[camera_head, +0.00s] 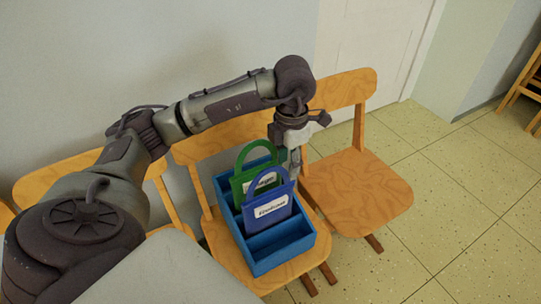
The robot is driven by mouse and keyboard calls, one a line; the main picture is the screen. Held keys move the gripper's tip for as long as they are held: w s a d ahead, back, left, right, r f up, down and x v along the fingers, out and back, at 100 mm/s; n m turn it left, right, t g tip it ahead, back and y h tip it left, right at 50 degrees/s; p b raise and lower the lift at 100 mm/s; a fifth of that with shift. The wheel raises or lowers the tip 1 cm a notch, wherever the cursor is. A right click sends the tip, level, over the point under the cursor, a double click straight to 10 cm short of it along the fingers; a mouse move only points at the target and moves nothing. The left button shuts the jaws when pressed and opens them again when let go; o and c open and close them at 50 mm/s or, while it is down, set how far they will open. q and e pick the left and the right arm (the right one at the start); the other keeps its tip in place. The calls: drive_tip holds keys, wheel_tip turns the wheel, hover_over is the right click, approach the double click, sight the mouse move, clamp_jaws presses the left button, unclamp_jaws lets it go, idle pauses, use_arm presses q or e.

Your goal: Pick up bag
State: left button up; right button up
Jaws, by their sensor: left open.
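A blue bag (269,210) with a white label and a looped handle stands upright in a blue divided crate (284,252). A green bag (241,184) with a white label and a looped handle stands behind it in the same crate. The crate rests on a wooden chair seat. My left gripper (295,168) points down, open, at the right side of the bags' handles, close to the crate's back right edge. I cannot tell whether it touches a handle. My right gripper is not in view.
A second wooden chair (358,190) stands close on the right, and another (85,170) is partly hidden behind my arm on the left. A grey wall and a white door (365,45) are behind. Tiled floor (450,225) is free at the right.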

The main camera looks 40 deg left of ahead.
sight(287, 184)
use_arm(q)
wheel_tip(287, 184, down, 8)
drive_tip(key=shift+w+f+b, duration=0.1)
drive_tip(key=shift+f+b, duration=0.1)
drive_tip(key=shift+b, duration=0.55)
drive_tip(key=shift+r, duration=0.1)
clamp_jaws()
